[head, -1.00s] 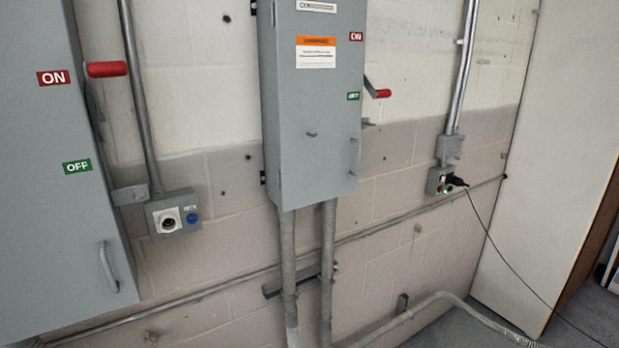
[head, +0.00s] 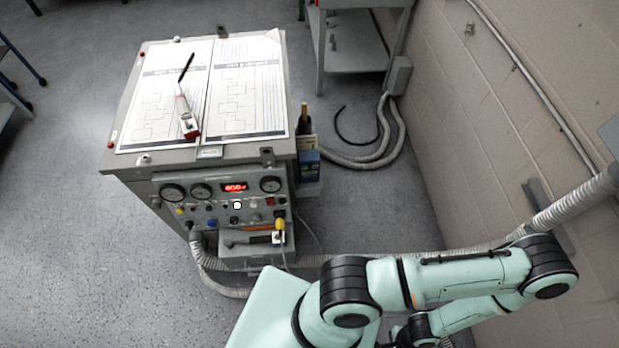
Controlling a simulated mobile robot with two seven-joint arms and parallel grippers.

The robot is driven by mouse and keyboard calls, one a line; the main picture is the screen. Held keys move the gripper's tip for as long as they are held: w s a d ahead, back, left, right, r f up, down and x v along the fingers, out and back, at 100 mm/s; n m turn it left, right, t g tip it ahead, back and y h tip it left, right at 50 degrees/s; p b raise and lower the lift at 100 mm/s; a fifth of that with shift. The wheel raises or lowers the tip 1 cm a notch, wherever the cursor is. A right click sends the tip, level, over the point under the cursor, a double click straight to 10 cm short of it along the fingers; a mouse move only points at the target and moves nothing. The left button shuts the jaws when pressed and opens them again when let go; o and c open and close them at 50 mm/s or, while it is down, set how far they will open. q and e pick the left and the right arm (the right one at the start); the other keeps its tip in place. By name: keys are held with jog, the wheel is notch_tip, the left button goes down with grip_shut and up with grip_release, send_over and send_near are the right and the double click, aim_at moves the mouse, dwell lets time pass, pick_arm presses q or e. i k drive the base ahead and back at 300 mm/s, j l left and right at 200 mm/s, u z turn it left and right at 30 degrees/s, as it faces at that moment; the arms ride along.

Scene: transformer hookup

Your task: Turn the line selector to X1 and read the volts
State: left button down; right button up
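A grey test cabinet (head: 160,166) stands on the floor left of centre in the head view. Its front panel carries a lit red digital display (head: 234,187); its digits are too small to read surely. Round dial gauges flank the display, such as the one at its right (head: 270,184). Below are small coloured knobs and jacks, including a white round one (head: 237,205). I cannot tell which is the line selector, and no X1 mark is legible. A yellow plug (head: 280,224) is at the panel's lower right. Neither of my grippers shows.
Printed sheets (head: 245,100) and a red-and-white handheld tool (head: 185,115) lie on the cabinet top. Corrugated conduit (head: 221,291) runs along the floor. A block wall (head: 480,110) closes the right side. A grey cart (head: 355,50) stands behind. Open floor lies left.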

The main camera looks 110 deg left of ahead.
aim_at(211, 222)
jog(key=u, duration=4.8)
